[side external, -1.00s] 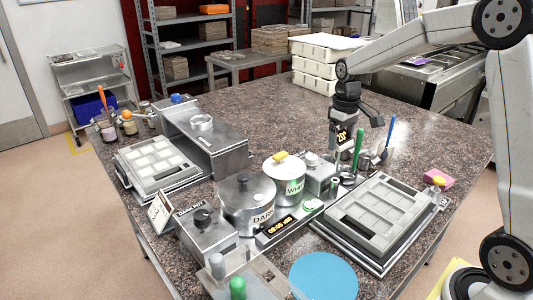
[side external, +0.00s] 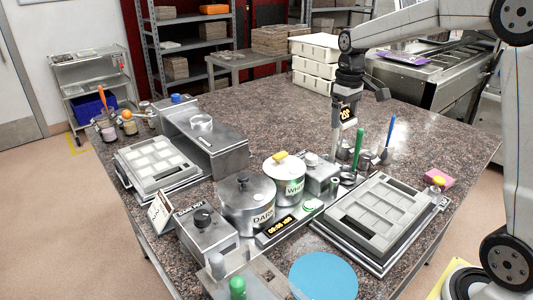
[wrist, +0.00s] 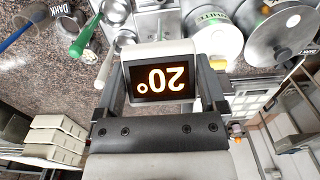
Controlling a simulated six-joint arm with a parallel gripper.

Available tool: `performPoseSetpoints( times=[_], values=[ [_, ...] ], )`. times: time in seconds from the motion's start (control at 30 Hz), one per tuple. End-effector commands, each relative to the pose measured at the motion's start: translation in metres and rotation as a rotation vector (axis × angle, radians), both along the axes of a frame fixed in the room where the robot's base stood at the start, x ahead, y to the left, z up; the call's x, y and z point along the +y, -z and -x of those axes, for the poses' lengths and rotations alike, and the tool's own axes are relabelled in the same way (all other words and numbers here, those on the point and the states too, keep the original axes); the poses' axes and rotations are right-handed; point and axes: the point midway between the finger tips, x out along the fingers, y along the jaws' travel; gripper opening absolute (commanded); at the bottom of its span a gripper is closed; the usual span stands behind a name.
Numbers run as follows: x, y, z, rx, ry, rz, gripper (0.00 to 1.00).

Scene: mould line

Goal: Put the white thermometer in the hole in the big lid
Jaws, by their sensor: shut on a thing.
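The white thermometer (wrist: 157,80) is a white box with a lit display reading 20°. My gripper (wrist: 160,66) is shut on it, one finger on each side. In the side view my gripper (side external: 347,93) holds the thermometer (side external: 345,112) upright above the table, behind the pots. A grey shaft below it looks like its probe. The dark pot's grey lid (side external: 246,184) looks the larger of two pot lids; the white pot's lid (side external: 280,164) has a yellow handle. Both lids show in the wrist view, the dark one (wrist: 265,42) further right. I cannot make out the hole.
A green-handled tool (side external: 359,142) and a blue-handled tool (side external: 390,131) stand close to my gripper's right. A grey mould (side external: 383,220) lies in front. A metal box (side external: 322,176) stands beside the white pot.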

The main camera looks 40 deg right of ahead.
Motion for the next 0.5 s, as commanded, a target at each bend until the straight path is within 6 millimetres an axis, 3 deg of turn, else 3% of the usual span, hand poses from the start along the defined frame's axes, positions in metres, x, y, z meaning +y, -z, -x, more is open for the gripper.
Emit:
performPoseSetpoints(
  times=[0.2, 0.5],
  values=[
    [0.000, -0.047, 0.000, -0.003, 0.000, 0.001, 0.31],
    [0.056, -0.046, -0.023, 0.001, -0.049, 0.000, 0.31]
  ],
)
